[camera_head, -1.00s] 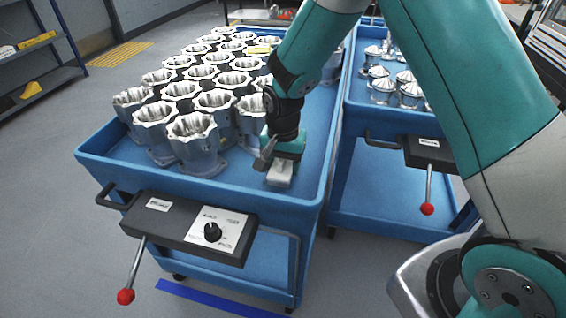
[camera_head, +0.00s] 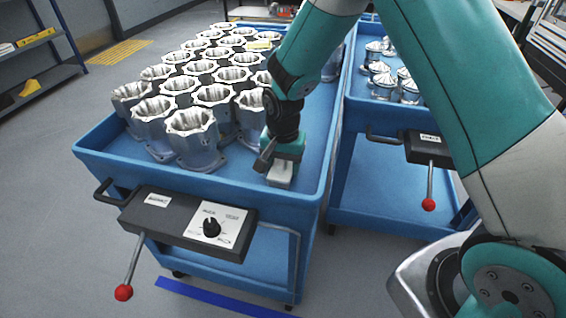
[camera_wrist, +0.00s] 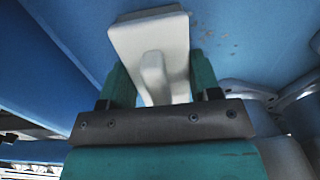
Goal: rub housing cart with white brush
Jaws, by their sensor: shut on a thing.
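The housing cart (camera_head: 228,185) is a blue cart whose tray holds several silver machined housings (camera_head: 195,140) in rows. My gripper (camera_head: 284,160) is over the tray's near right part, beside the housings, pointing down. It is shut on the white brush (camera_head: 280,175). In the wrist view the brush (camera_wrist: 152,48) sits between the two green fingers of my gripper (camera_wrist: 160,85), close to the blue tray surface (camera_wrist: 235,45). Small dark specks (camera_wrist: 228,38) show on that surface beside the brush. I cannot tell whether the brush touches the tray.
A second blue cart (camera_head: 385,178) with cone-topped parts (camera_head: 385,82) stands close on the right. The housing cart has a black control box (camera_head: 190,222) and a red-knobbed lever (camera_head: 124,292) at its front. Shelves (camera_head: 38,50) stand at the far left. The left floor is clear.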

